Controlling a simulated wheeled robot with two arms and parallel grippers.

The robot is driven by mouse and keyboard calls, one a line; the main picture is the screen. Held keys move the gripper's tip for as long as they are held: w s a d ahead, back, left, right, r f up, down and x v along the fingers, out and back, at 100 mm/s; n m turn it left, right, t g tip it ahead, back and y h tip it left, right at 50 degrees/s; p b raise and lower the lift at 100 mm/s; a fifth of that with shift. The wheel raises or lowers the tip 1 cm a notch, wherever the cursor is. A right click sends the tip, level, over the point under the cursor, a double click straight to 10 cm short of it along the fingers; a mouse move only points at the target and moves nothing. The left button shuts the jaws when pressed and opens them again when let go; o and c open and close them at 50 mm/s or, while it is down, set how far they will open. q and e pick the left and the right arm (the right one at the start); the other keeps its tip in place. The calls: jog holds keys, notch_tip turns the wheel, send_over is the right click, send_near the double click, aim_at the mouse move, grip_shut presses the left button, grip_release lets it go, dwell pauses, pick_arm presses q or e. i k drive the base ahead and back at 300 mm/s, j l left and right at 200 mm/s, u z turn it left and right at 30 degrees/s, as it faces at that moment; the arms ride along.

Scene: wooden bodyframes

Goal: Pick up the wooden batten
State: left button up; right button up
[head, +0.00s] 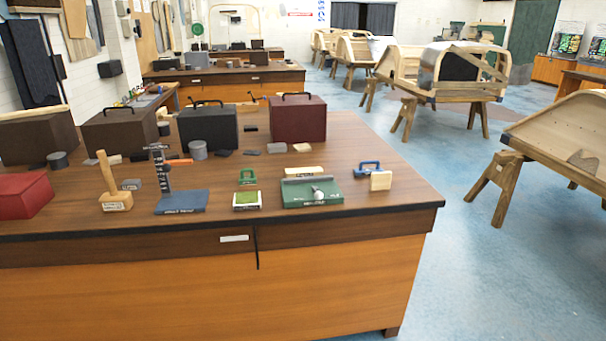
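I cannot clearly single out the wooden batten. A thin pale wooden strip lies slanted across the near wooden bodyframe (458,94) at the upper right, but I cannot tell if it is loose or part of the frame. A short pale wooden piece (304,170) lies on the workbench (370,205) behind a green tool base (311,202). Neither of my grippers is in view.
The workbench holds a wooden mallet (113,185), a blue-based stand (181,202), a red box (22,195) and dark toolboxes (208,127). Another bodyframe (562,135) stands on trestles at the right edge. Blue floor (450,260) is clear right of the bench.

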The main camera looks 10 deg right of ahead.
aim_at(309, 172)
jog(key=i+l+u, duration=0.35)
jog(key=i+l, duration=0.65)
